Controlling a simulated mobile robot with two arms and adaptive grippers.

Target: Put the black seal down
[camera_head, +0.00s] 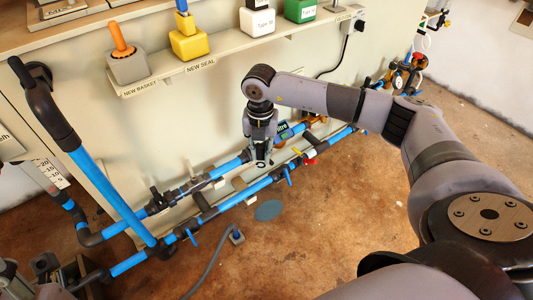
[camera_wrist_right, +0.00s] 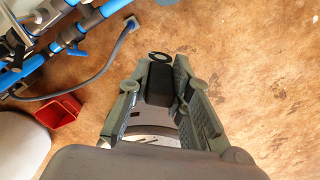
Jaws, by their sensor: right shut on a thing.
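The black seal is a small dark ring. It shows at the tips of my right gripper (camera_head: 261,158) in the head view. In the right wrist view the seal (camera_wrist_right: 159,57) sticks out past the closed fingertips (camera_wrist_right: 160,76), and its near edge is hidden between them. My right gripper points down in front of the panel, by the blue pipework (camera_head: 258,185). My left gripper is not in view.
The shelf (camera_head: 230,61) holds a grey block with an orange handle (camera_head: 126,62) and yellow (camera_head: 188,40) and green (camera_head: 300,10) blocks. A blue puddle (camera_head: 268,210) and grey hose (camera_head: 212,262) lie on the floor. A red bin (camera_wrist_right: 58,111) shows in the wrist view.

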